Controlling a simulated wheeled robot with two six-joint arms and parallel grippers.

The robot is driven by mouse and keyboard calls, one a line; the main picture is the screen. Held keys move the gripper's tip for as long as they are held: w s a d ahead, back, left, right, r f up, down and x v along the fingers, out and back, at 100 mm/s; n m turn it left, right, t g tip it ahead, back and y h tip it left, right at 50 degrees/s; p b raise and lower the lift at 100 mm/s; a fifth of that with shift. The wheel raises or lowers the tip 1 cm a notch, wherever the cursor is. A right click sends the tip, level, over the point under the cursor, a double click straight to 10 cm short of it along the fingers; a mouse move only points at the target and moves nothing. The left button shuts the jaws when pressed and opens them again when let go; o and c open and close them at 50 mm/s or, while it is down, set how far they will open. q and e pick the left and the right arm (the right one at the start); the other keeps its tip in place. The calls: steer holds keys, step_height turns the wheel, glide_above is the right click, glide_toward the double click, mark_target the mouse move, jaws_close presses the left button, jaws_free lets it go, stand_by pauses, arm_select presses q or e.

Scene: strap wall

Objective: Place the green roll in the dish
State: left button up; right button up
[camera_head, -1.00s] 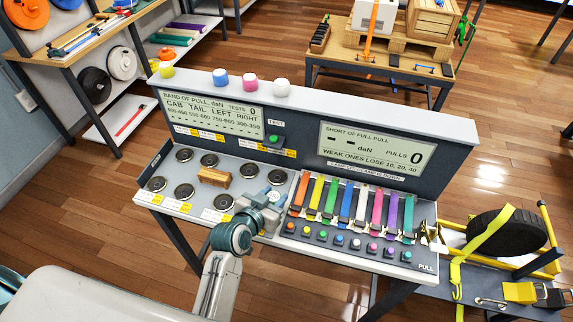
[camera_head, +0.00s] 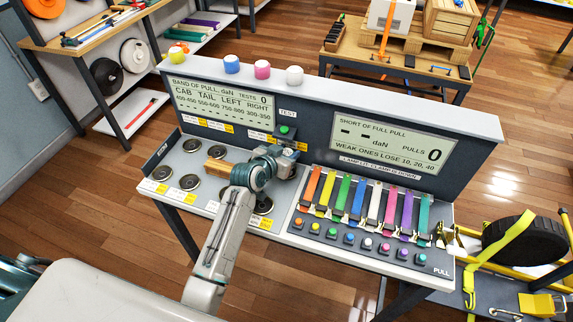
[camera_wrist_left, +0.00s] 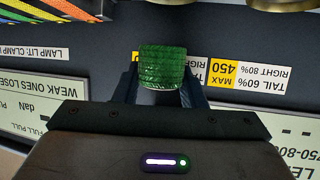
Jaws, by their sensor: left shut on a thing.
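The green roll (camera_wrist_left: 162,67) has a ribbed surface and sits between the fingers of my left gripper (camera_wrist_left: 160,92) in the left wrist view. My left gripper (camera_head: 288,152) is shut on it. In the head view it is over the bench, just in front of the TEST button, and the roll is hidden there. Several dark round dishes (camera_head: 190,148) are set in the left part of the bench top. Another dish (camera_head: 161,173) is at the front left. My arm partly covers the others. I cannot tell which one the task means. My right gripper is not in view.
A wooden block (camera_head: 216,167) lies among the dishes, beside my left arm. The green TEST button (camera_head: 286,129) is on the upright panel behind the gripper. Coloured straps (camera_head: 367,203) with buttons fill the right side. Yellow, blue, pink and white rolls (camera_head: 295,75) stand on the ledge.

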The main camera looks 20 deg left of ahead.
arm_select(q)
step_height(320, 180, down, 4)
steer(key=b, duration=0.3)
steer(key=shift+r, duration=0.2)
steer(key=shift+r, duration=0.1)
steer(key=shift+s+f+b, duration=0.1)
steer(key=shift+f+b, duration=0.25)
steer(key=shift+f, duration=0.25)
steer(key=o, duration=1)
steer(key=shift+f, duration=0.1)
steer(key=shift+s, duration=0.1)
steer(key=shift+f, duration=0.1)
